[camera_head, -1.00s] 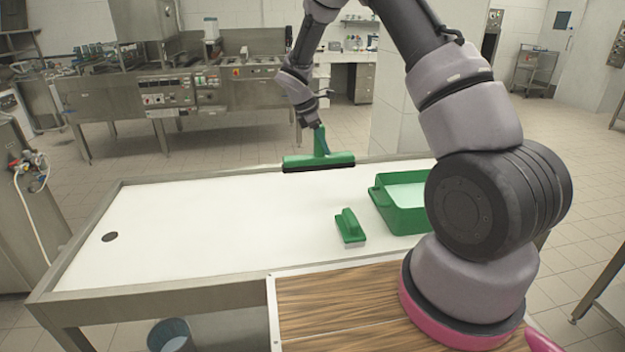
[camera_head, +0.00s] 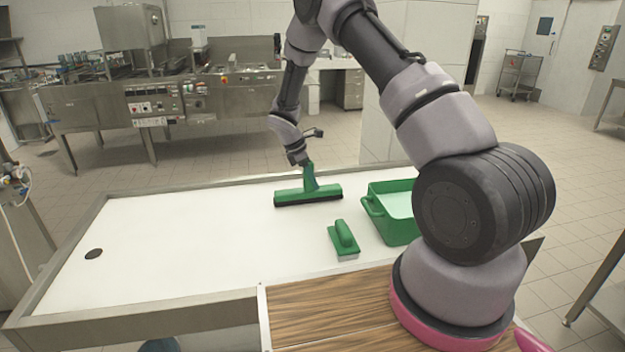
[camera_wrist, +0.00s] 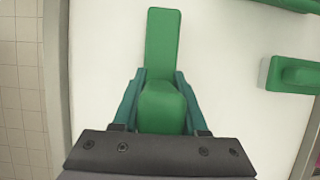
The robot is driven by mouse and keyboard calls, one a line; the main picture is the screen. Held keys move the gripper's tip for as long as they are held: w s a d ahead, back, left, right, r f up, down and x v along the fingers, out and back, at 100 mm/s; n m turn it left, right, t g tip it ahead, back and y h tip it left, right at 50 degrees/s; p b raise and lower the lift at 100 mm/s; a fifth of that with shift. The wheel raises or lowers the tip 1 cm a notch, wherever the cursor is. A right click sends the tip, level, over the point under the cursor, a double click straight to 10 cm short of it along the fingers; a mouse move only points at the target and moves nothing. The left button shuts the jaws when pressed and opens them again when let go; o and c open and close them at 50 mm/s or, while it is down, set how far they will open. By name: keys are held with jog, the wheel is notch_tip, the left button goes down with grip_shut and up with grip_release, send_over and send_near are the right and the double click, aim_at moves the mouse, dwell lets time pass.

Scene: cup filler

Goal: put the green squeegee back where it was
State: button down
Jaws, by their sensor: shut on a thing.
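The green squeegee (camera_head: 308,193) has a wide head with a dark lower edge and a short upright handle. In the head view it is over the far part of the white table top, left of the green tub; I cannot tell whether its edge touches the surface. My gripper (camera_head: 304,163) is above it, shut on the handle. In the wrist view the squeegee (camera_wrist: 162,50) lies between the two teal fingers of my gripper (camera_wrist: 160,100). Part of its handle is hidden by the gripper body.
A green scrubbing brush (camera_head: 343,240) lies on the white table (camera_head: 190,240) nearer to me. A green tub (camera_head: 390,226) with pale contents stands to the right. A dark drain hole (camera_head: 94,254) is at the left. The table has a raised metal rim, and its left half is clear.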

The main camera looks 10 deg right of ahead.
jog(key=shift+c, duration=2.2)
grip_release()
jog(key=v, duration=1.2)
jog(key=s+d+r+m+t+y, duration=0.1)
jog(key=s+d+r+m, duration=0.15)
jog(key=r, duration=0.45)
jog(key=s+d+r+m+y, duration=0.1)
jog(key=s+r+m, duration=0.2)
jog(key=r, duration=0.3)
jog(key=s+d+r+m+t+y, duration=0.25)
jog(key=s+r+m, duration=0.25)
jog(key=s+r, duration=0.3)
jog(key=s+d+r+m+t+y, duration=0.1)
jog(key=s+d+r+m, duration=0.2)
jog(key=s+r+m, duration=0.35)
jog(key=s+r+m+t, duration=0.1)
jog(key=s+m, duration=0.1)
jog(key=s, duration=0.4)
jog(key=s+r+m+t+y, duration=0.1)
jog(key=s+m, duration=0.2)
jog(key=s, duration=0.4)
jog(key=shift+r+t, duration=0.35)
